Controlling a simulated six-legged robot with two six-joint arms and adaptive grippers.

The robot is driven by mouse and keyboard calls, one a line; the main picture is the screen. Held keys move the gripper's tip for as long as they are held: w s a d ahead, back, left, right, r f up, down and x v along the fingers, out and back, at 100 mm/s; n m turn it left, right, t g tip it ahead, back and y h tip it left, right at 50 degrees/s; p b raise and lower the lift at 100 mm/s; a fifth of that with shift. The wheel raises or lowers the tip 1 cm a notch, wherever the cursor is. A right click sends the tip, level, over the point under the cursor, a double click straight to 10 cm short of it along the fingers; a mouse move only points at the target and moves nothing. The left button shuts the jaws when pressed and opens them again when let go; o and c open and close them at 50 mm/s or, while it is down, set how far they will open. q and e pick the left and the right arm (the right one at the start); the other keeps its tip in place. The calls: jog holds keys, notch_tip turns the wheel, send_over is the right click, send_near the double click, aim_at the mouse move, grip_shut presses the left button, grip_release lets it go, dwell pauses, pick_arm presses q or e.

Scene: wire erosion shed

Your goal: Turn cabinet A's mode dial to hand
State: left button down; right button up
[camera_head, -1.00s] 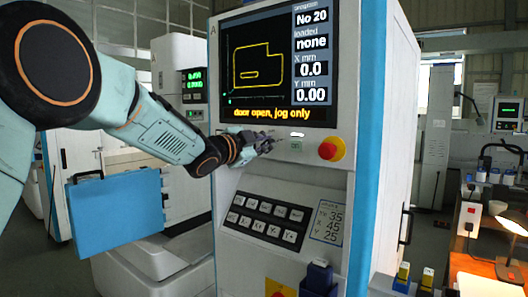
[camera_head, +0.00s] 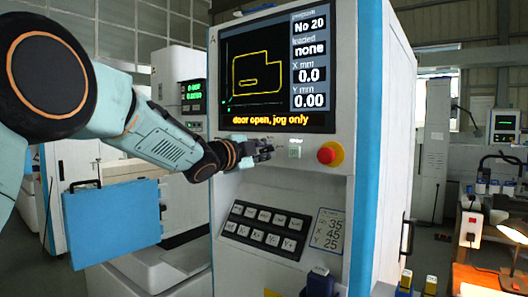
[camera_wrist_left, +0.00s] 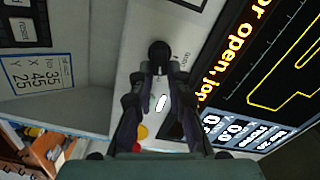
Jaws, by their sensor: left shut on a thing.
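Cabinet A (camera_head: 385,150) stands in the middle of the head view, with the letter A at its top left corner. Its mode dial (camera_wrist_left: 159,52) is a round black knob on the pale panel strip below the screen, at the upper middle of the wrist view. My left gripper (camera_head: 266,152) reaches the strip from the left and hides the dial in the head view. In the wrist view its two fingers (camera_wrist_left: 159,72) converge on the dial and are shut on it. The dial's setting cannot be read. My right gripper is not in view.
The screen (camera_head: 278,68) reads "door open, jog only". A red stop button (camera_head: 327,155) on yellow sits right of my gripper, with a small green-marked spot (camera_head: 294,151) between. A jog keypad (camera_head: 266,229) lies below. A blue panel with a handle (camera_head: 115,225) is at left.

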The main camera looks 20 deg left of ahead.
pick_arm(q)
jog(key=c, duration=1.3)
grip_release()
jog(key=v, duration=1.2)
